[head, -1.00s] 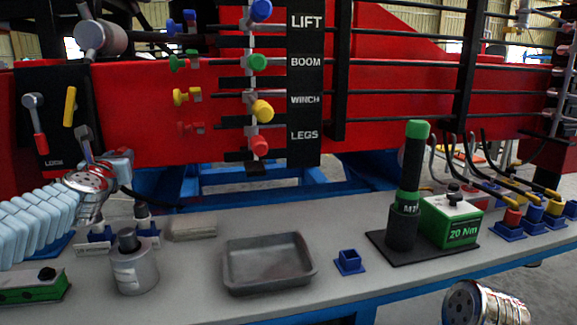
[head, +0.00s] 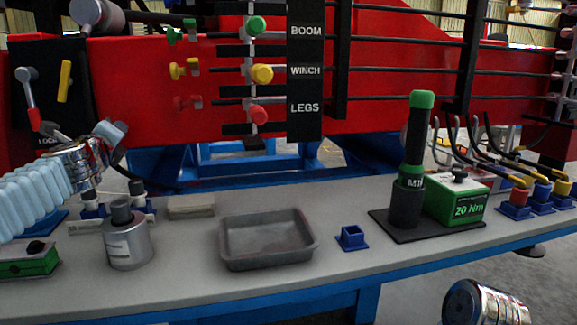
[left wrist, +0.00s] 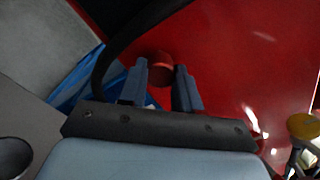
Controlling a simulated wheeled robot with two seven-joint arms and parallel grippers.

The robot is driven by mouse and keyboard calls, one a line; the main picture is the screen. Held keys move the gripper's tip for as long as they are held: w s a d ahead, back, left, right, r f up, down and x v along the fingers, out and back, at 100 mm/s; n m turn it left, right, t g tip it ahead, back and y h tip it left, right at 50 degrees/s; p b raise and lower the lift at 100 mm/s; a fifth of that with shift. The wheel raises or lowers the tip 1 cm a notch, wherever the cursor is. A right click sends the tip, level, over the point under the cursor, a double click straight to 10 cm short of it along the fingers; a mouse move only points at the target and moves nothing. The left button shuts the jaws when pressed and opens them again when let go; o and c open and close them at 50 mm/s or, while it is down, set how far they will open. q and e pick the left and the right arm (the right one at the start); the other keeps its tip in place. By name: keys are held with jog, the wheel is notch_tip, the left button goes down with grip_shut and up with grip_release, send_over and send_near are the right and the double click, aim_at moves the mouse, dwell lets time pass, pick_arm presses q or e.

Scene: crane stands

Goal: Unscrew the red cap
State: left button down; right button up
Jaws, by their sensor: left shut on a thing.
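A red cap (left wrist: 160,66) sits between the two dark fingers of my left gripper (left wrist: 161,85) in the left wrist view, close to the red panel. The gripper is shut on it. In the head view my left gripper (head: 112,133) is in front of the lower left of the red machine panel, above the bench's left end. Its held cap cannot be made out there. Only a silver wrist part of my right arm shows at the bottom right; its jaws are out of view.
The grey bench (head: 190,285) holds a metal canister (head: 127,245), a grey tray (head: 268,262), a small blue holder (head: 351,238) and a green 20 Nm box (head: 455,205). A black hose (left wrist: 105,75) curves beside my left fingers. Red, yellow and green knobs line the panel.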

pick_arm(q)
jog(key=shift+f, duration=0.15)
jog(key=n+b, duration=0.2)
jog(key=n, duration=0.3)
jog(key=n+b, duration=0.2)
jog(key=n, duration=0.3)
jog(key=shift+b, duration=0.35)
